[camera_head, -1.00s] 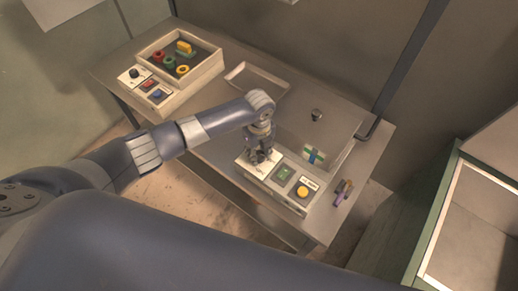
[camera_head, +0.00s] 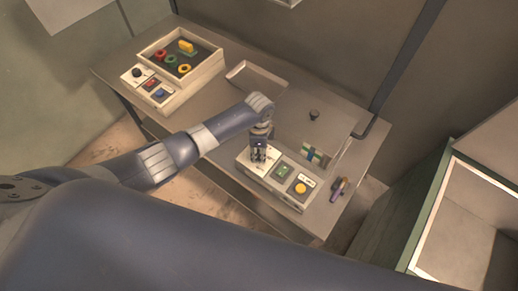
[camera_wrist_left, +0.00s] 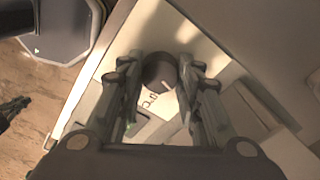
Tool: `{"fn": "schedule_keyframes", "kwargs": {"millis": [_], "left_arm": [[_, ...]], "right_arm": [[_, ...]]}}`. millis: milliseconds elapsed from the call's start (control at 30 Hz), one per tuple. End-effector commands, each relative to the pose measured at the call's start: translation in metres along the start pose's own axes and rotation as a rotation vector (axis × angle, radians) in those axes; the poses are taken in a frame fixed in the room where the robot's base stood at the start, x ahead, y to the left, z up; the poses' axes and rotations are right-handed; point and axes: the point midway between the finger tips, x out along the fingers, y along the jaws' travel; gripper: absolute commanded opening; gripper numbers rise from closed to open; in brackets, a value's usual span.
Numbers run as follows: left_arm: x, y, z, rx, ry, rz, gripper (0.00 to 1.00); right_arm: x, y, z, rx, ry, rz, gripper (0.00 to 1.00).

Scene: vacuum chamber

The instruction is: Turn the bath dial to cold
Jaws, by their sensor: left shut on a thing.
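My left gripper (camera_head: 258,157) points down at the left end of the white control box (camera_head: 270,189) near the table's front edge. In the left wrist view, the dark round dial (camera_wrist_left: 160,71) sits between the two fingers, and my left gripper (camera_wrist_left: 162,85) is shut on it. In the head view the gripper covers the dial. My right gripper is not in view.
The box also has a green switch (camera_head: 281,171) and a yellow button (camera_head: 300,188). Small coloured items (camera_head: 339,187) lie to its right. A second panel with a tray of rings (camera_head: 205,67) stands at the back left.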

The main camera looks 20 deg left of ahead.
Motion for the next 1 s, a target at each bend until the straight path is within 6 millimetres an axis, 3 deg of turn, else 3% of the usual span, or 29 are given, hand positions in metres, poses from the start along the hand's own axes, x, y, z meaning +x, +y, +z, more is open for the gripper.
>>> {"fn": "schedule_keyframes", "kwargs": {"millis": [400, 967, 1000], "left_arm": [[-0.0010, -0.0013, 0.0005, -0.196, -0.001, -0.003, 0.08], [-0.0012, -0.0016, 0.0004, -0.225, 0.000, -0.003, 0.08], [-0.0012, -0.0016, 0.0004, -0.225, 0.000, -0.003, 0.39]], "right_arm": [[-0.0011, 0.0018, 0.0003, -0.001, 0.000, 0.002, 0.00], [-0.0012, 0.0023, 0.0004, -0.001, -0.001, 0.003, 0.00], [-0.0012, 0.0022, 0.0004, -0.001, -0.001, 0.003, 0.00]]}}
